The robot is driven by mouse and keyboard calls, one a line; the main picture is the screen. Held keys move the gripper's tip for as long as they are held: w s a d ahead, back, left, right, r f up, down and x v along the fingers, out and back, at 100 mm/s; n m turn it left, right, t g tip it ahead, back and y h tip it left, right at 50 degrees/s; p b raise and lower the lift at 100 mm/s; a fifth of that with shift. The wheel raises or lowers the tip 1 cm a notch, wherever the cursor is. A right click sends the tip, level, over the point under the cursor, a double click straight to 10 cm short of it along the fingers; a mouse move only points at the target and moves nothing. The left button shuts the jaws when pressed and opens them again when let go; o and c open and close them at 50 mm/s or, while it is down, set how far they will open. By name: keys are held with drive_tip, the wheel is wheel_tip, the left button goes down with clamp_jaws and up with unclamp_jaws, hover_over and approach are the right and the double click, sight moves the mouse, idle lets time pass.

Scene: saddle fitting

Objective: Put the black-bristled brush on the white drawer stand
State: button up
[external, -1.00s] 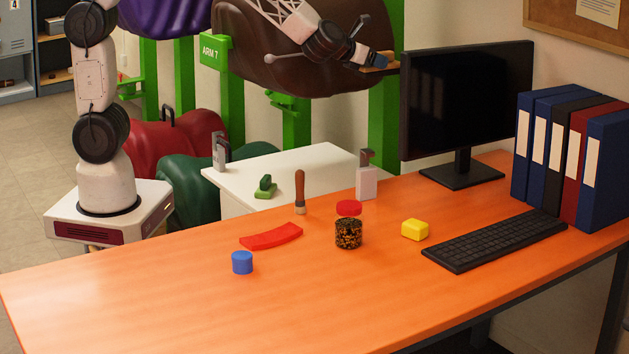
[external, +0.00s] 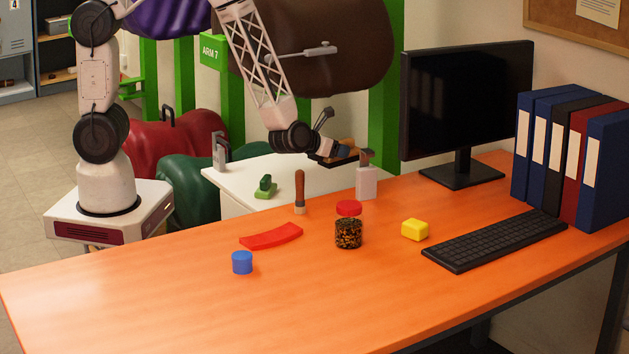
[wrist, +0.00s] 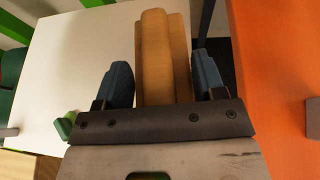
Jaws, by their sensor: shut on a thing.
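The brush (external: 348,145) has a brown wooden back; a dark part under it looks like its bristles. My gripper (external: 336,153) is shut on it, low at the right rear part of the white drawer stand (external: 232,177). In the wrist view the wooden back (wrist: 160,55) sits between the two blue-grey fingers, with the white stand top (wrist: 80,60) below and to the left. The bristles are hidden there. I cannot tell whether the brush touches the stand top.
A green-topped brush or block (external: 265,187) lies on the stand's front part. The orange desk (external: 180,310) holds a brown-handled tool (external: 300,190), a jar (external: 348,233), and a monitor (external: 465,100).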

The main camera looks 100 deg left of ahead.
drive_tip(key=s+a+f+n+g+y, duration=0.1)
drive_tip(key=s+a+f, duration=0.2)
drive_tip(key=s, duration=0.6)
drive_tip(key=s+a+f+n+g+y, duration=0.1)
drive_tip(key=s+a+f+n+g, duration=0.1)
drive_tip(key=s+f, duration=0.5)
drive_tip(key=shift+s+a+f+g, duration=0.25)
drive_tip(key=shift+s+a, duration=0.2)
drive_tip(key=shift+s, duration=0.7)
drive_tip(key=shift+f, duration=0.1)
drive_tip(key=shift+f, duration=3.25)
drive_tip(key=shift+f, duration=0.55)
drive_tip(key=o, duration=1.1)
drive_tip(key=shift+o, duration=0.2)
drive_tip(key=shift+d, duration=0.15)
drive_tip(key=shift+v, duration=3.75)
